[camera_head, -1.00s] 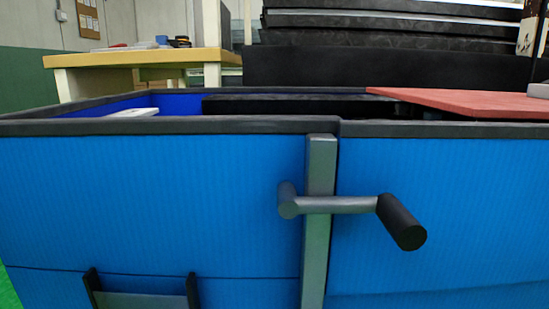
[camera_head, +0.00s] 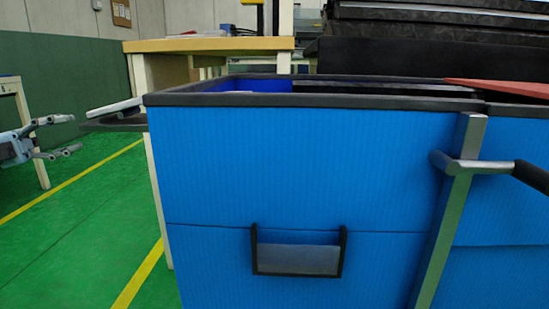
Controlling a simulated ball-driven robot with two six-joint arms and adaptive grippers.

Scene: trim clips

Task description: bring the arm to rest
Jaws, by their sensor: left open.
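My left gripper (camera_head: 58,138) shows at the left edge of the head view. Its two grey fingers are spread apart with nothing between them. It hangs over the green floor, to the left of a large blue bin and apart from it. The rest of my left arm is cut off by the picture's edge. My right gripper is not in view.
The blue bin (camera_head: 300,165) with a dark rim fills the middle and right. A grey post with a crank handle (camera_head: 466,165) stands on its front. A wooden-topped table (camera_head: 210,45) stands behind. Green floor (camera_head: 75,225) with yellow lines is free at left.

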